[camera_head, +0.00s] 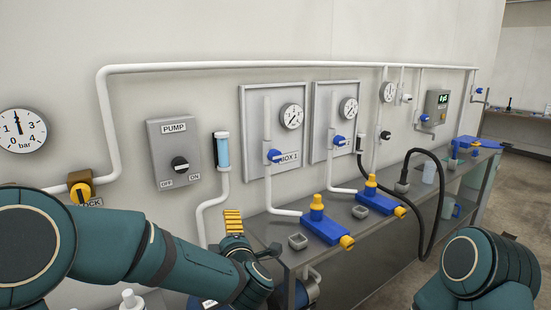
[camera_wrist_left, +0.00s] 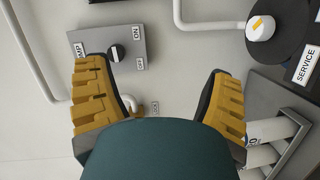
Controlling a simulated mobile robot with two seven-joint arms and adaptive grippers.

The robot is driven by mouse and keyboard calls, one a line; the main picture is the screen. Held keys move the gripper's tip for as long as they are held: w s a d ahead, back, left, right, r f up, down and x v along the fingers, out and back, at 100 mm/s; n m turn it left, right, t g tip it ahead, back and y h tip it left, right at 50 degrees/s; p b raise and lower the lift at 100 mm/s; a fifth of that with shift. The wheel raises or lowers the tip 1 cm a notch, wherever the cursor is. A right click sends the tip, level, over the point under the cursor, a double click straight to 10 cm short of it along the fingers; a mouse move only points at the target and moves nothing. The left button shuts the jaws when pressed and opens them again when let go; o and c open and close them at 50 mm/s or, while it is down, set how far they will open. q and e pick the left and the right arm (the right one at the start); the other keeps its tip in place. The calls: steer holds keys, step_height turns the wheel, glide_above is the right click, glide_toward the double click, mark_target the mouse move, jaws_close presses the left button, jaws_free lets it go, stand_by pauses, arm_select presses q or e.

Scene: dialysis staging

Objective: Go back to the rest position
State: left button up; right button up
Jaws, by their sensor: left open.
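My left arm comes in from the left in the head view, and its gripper (camera_head: 236,232) is in front of the wall, above the near end of the bench. One yellow finger shows there. In the left wrist view the two yellow-padded fingers (camera_wrist_left: 158,72) stand wide apart with nothing between them. The grey PUMP box (camera_head: 174,152) with its black knob is on the wall; it also shows turned sideways in the left wrist view (camera_wrist_left: 133,42). My right arm shows at the lower right of the head view; its gripper is out of view.
A grey bench (camera_head: 339,243) runs along the wall. It carries blue blocks with yellow fittings (camera_head: 322,227), small grey holders (camera_head: 298,241) and a black hose (camera_head: 437,205). White pipes, gauges and valves line the wall. Floor (camera_head: 400,287) shows in front of the bench.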

arm_select(q)
steer(key=s+f+m+g+h, duration=0.3)
steer(key=f+m, duration=0.2)
steer(key=f, duration=0.6)
steer(key=s+f+m+g+h, duration=0.25)
steer(key=f+m, duration=0.35)
steer(key=f, duration=0.6)
steer(key=s+f+m+g+h, duration=0.2)
steer(key=s+f, duration=0.4)
steer(key=s, duration=0.4)
steer(key=s+f+m+g+h, duration=0.2)
steer(key=s+f+m+g, duration=0.3)
steer(key=s, duration=0.5)
step_height(320, 180, down, 2)
steer(key=shift+s+d+f+g, duration=0.25)
steer(key=shift+d+g, duration=0.1)
steer(key=shift+g, duration=0.4)
